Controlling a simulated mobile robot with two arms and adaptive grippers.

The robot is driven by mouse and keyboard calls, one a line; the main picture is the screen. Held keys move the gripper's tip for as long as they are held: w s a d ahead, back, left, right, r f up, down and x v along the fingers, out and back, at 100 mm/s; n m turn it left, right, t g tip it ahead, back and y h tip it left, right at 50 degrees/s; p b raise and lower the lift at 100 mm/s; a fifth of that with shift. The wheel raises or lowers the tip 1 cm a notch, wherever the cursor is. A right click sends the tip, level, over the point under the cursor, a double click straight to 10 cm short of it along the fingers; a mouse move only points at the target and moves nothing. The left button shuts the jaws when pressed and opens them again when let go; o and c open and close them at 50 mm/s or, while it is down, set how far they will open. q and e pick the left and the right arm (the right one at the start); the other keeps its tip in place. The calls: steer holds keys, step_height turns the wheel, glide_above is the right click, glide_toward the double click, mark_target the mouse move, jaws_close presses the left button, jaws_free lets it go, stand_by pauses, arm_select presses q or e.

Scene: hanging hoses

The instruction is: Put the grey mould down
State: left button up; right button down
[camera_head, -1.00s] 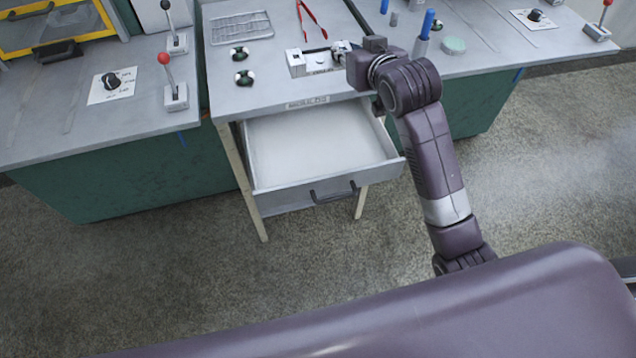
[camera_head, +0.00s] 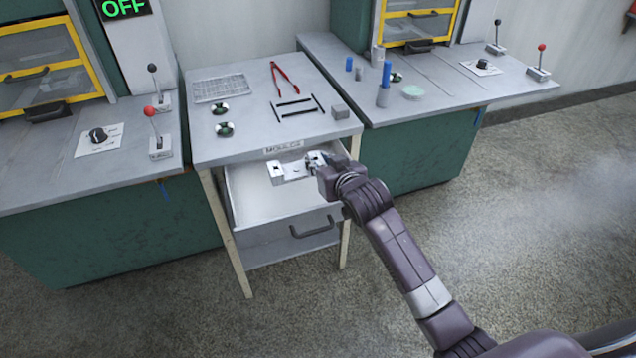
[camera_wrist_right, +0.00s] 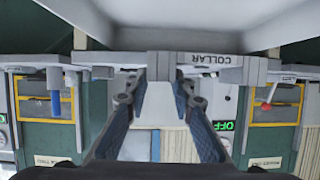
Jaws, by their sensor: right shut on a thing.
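The grey mould (camera_head: 287,173) is a pale block with raised ends. My right gripper (camera_head: 318,163) is shut on its right end and holds it over the open drawer (camera_head: 255,205). In the head view I cannot tell the height of the mould above the drawer floor. In the right wrist view the mould (camera_wrist_right: 218,61), marked COLLAR, spans across in front of the fingers of my right gripper (camera_wrist_right: 158,82). The drawer looks empty where I can see it; my gripper and the mould hide part. My left gripper is out of view.
On the table (camera_head: 245,125) above the drawer are red tongs (camera_head: 282,76), a wire rack (camera_head: 222,87), two round dark-and-silver pieces, black bars (camera_head: 297,107) and a small grey block (camera_head: 340,112). Benches with levers stand either side. The drawer front has a dark handle (camera_head: 312,229).

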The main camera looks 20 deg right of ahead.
steer(key=shift+w+f, duration=0.1)
steer(key=shift+f, duration=3.45)
steer(key=shift+f+b, duration=0.35)
steer(key=shift+f, duration=0.3)
steer(key=c, duration=1.7)
jaws_free()
steer(key=shift+o, duration=0.2)
steer(key=shift+r, duration=0.2)
steer(key=shift+r+p, duration=0.3)
steer(key=shift+r, duration=0.25)
steer(key=v, duration=1.2)
steer(key=shift+f, duration=0.25)
